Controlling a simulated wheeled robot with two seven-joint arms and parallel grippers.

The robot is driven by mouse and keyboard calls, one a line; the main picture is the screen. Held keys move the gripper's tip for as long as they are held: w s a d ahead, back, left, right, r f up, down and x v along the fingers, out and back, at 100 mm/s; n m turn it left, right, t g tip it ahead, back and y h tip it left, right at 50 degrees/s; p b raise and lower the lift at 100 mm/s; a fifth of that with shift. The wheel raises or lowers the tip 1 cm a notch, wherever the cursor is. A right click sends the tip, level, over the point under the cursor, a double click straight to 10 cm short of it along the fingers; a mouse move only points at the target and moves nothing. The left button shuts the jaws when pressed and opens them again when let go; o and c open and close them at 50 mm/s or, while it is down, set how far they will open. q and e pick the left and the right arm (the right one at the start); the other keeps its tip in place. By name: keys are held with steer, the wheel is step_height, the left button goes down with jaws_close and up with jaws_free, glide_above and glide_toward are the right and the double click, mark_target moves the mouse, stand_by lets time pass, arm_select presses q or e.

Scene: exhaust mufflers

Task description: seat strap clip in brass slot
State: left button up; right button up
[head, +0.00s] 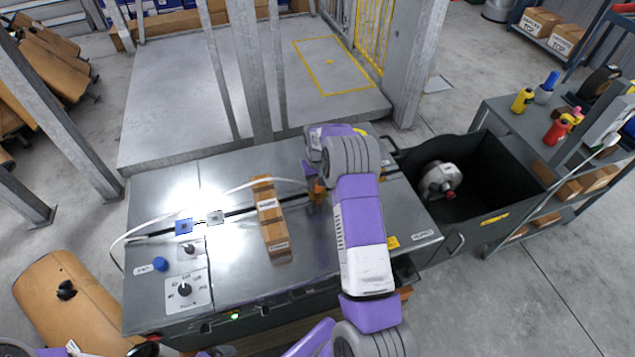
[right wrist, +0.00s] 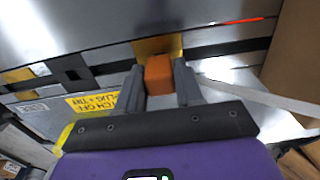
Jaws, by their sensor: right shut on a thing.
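The orange strap clip (right wrist: 158,74) sits between the two grey fingers of my right gripper (right wrist: 159,88) in the right wrist view. The gripper is shut on it. In the head view, the clip (head: 319,188) shows as a small orange patch beside my purple right arm. The brass slot (right wrist: 157,46) lies in the dark band on the metal bench, right at the clip's far end. The clip overlaps the brass, and I cannot tell how deep it sits. The pale strap (head: 235,188) runs over the box towards the clip. My left gripper is not in view.
A taped cardboard box (head: 274,236) stands on the steel bench (head: 330,257) left of my right gripper. Blue and grey pieces (head: 184,227) lie along the dark band. A black bin (head: 497,167) holding a metal part stands right of the bench. Upright posts rise behind.

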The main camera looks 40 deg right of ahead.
steer(key=shift+f, duration=0.4)
steer(key=o, duration=1.1)
steer(key=shift+r, duration=0.15)
step_height(320, 180, up, 7)
steer(key=shift+r+p, duration=0.2)
steer(key=shift+p, duration=0.55)
